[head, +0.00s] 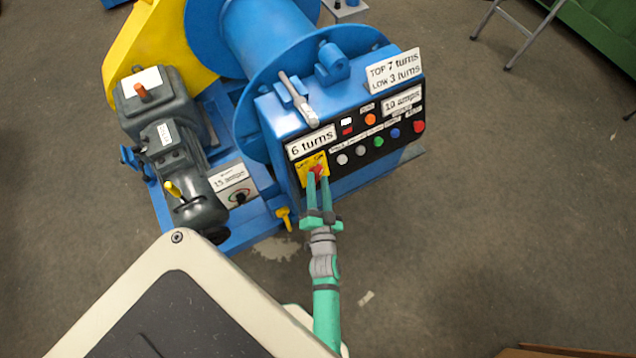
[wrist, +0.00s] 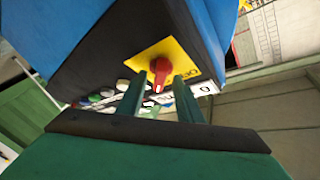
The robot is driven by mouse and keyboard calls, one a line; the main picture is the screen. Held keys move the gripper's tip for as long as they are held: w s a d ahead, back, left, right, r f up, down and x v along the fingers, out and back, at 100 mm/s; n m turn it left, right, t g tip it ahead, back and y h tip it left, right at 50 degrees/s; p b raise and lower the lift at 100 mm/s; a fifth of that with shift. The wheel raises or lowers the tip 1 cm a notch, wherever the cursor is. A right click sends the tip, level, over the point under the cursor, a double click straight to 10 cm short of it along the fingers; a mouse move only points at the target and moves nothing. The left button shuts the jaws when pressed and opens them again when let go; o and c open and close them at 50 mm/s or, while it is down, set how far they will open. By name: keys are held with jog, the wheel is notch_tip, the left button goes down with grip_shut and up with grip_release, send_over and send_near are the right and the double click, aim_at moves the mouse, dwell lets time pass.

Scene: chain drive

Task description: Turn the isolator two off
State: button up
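A red rotary switch knob (head: 317,170) sits on a yellow plate (head: 304,163) at the left end of the blue machine's control panel. No number for it is readable. In the wrist view the red knob (wrist: 160,72) shows on its yellow plate (wrist: 184,58), its handle pointing down in the picture. My gripper (head: 318,179) is at the knob, its two green fingers pointing at the plate. In the wrist view my gripper (wrist: 158,78) has its fingers apart, with the knob showing in the gap. I cannot tell whether they touch it.
The panel carries several push buttons (head: 379,141) and signs such as "6 turns" (head: 312,143). A second dial box (head: 235,187) stands left of the panel, near a grey motor (head: 158,110). A yellow tap-like handle (head: 284,216) sticks out below. The floor (head: 480,220) at right is clear.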

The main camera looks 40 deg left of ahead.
jog(key=shift+c, duration=0.4)
grip_shut()
